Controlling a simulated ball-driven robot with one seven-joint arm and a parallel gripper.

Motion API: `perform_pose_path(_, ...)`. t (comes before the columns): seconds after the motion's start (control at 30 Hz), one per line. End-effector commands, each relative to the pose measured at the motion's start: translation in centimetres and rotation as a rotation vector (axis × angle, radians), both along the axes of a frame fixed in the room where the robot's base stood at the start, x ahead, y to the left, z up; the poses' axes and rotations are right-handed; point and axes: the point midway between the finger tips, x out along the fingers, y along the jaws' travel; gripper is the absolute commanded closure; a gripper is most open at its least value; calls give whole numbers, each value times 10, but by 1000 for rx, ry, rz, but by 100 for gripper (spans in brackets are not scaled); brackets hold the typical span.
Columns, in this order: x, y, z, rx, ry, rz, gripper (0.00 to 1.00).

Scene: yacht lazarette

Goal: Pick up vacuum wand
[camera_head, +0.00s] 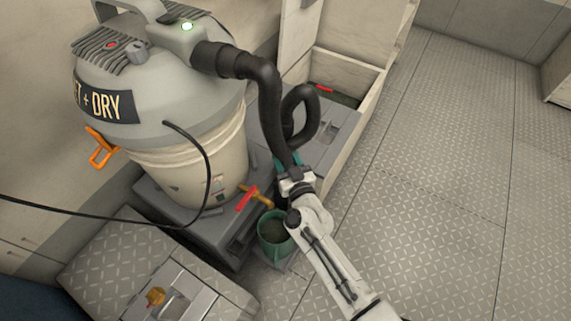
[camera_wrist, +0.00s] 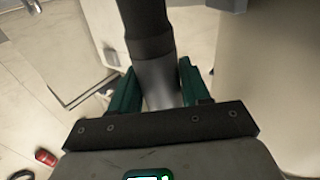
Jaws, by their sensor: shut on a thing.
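My gripper (camera_head: 286,164) is at the lower end of a black hose (camera_head: 266,100), beside the big wet and dry vacuum (camera_head: 165,110). In the wrist view its green fingers (camera_wrist: 158,78) stand on both sides of a grey tube, the vacuum wand (camera_wrist: 156,84), and are shut on it. The black hose (camera_wrist: 146,20) joins the top of this tube. In the head view the arm and fingers hide most of the wand, and I cannot tell where its lower end is.
A green container (camera_head: 275,236) stands just below my gripper. A red-handled valve (camera_head: 247,198) is to its left. An open bin (camera_head: 345,82) lies behind. A black cord (camera_head: 120,222) hangs at left. The tread-plate floor (camera_head: 450,170) at right is clear.

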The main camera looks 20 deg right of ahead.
Motion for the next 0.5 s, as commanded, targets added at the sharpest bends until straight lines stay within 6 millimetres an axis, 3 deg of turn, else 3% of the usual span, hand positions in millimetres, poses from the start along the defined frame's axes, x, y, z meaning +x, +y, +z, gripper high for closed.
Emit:
perform_pose_path(0.27,1,0,11,0,-3,0,84)
perform_pose_path(0.5,1,0,35,0,-3,0,84)
